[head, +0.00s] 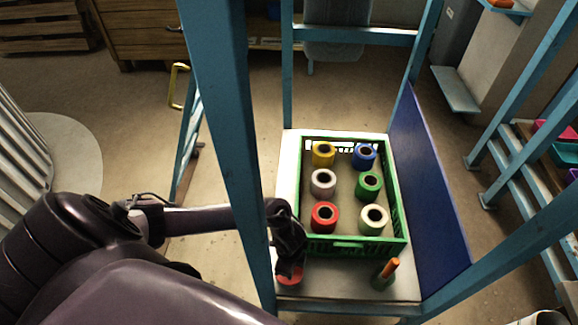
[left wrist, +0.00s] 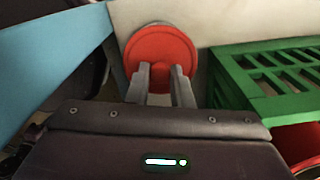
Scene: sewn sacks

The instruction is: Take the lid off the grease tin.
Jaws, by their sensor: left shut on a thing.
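The grease tin shows as a round red top, the lid (head: 288,279), at the front left of the pale tabletop. It also shows in the left wrist view as a red disc (left wrist: 160,47) with a grey edge around it. My left gripper (head: 290,264) points down at the lid. In the left wrist view its two fingers (left wrist: 164,76) stand over the near part of the red disc, shut on the lid. The tin's body is mostly hidden, and I cannot tell whether the lid is still seated on it. My right gripper is not in view.
A green crate (head: 347,245) with several coloured thread spools stands just behind and right of the tin. A small dark pot with an orange stick (head: 389,268) stands at the front right. Blue frame posts (head: 222,110) and a blue side panel (head: 425,190) bound the table.

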